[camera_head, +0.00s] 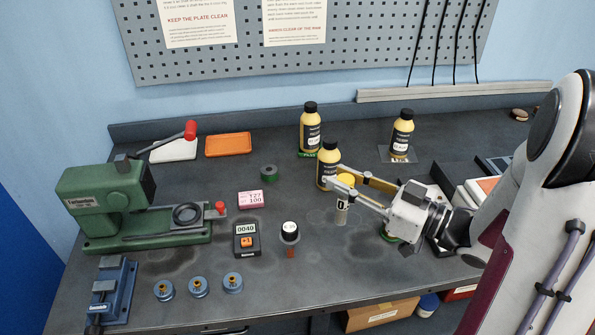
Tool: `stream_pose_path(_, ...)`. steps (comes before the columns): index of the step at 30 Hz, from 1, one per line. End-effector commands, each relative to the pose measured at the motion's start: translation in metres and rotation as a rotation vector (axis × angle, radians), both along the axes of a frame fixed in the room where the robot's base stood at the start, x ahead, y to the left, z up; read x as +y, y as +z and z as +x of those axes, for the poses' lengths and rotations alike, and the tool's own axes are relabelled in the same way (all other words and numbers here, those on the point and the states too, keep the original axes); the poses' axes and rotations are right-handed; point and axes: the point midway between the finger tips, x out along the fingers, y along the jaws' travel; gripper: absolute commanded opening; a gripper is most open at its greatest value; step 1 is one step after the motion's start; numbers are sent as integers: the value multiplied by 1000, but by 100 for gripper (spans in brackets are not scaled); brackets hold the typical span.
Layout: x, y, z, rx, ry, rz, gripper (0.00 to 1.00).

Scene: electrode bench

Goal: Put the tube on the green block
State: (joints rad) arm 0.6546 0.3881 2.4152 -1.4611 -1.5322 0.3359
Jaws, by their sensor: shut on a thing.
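A green patch (308,154) shows under the back left bottle. Another green piece (389,239) shows partly under my gripper's body, mostly hidden. I cannot tell which of these is the green block.
Yellow bottles with black caps stand behind my gripper (328,169), further back (311,130) and at back right (402,136). The front middle is clear.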

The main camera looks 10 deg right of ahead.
Motion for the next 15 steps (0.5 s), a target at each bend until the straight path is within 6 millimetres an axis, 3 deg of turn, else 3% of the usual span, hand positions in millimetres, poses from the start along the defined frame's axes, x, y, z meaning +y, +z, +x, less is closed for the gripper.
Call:
stream_pose_path(8, 36, -7, 5, 0, 88, 1, 0)
stream_pose_path(15, 69, -9, 32, -2, 155, 1, 0)
